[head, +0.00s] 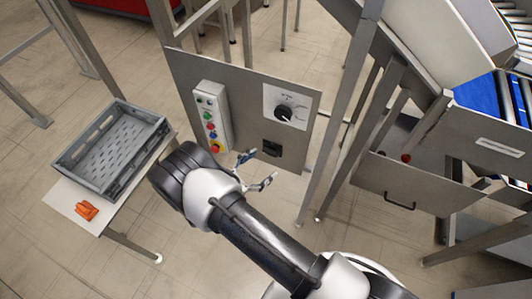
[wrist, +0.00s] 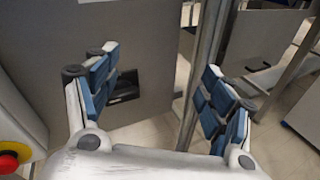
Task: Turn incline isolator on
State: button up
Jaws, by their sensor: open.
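A black rotary switch (head: 284,113) sits on a white plate at the upper right of a grey panel (head: 245,100) in the head view. It looks like the isolator; its markings are too small to read. It is out of the wrist view. My gripper (head: 257,169) is open and empty, in front of the panel's lower part and below the switch. In the wrist view the fingers of my gripper (wrist: 160,62) are spread apart, facing the panel (wrist: 150,35). A black fitting (wrist: 125,85) on the panel shows partly behind the left finger.
A button box (head: 211,115) with coloured buttons is left of the switch. A grey crate (head: 75,155) and an orange object (head: 87,211) rest on a table at left. Metal posts and a drawer (head: 420,183) stand at right.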

jog(key=s+a+f+n+t+y, duration=0.2)
jog(key=s+f+n+t+y, duration=0.15)
jog(key=f, duration=0.25)
jog(key=s+a+f+n+t+y, duration=0.2)
jog(key=f+n, duration=0.2)
jog(key=f, duration=0.1)
jog(key=b, duration=0.2)
send_near(269, 154)
jog(key=shift+g, duration=0.25)
jog(key=x, duration=0.8)
jog(key=shift+w+d+r, duration=0.1)
jog(key=shift+w+r, duration=0.05)
jog(key=shift+w, duration=0.15)
jog(key=c, duration=1.1)
jog(key=shift+o, duration=0.2)
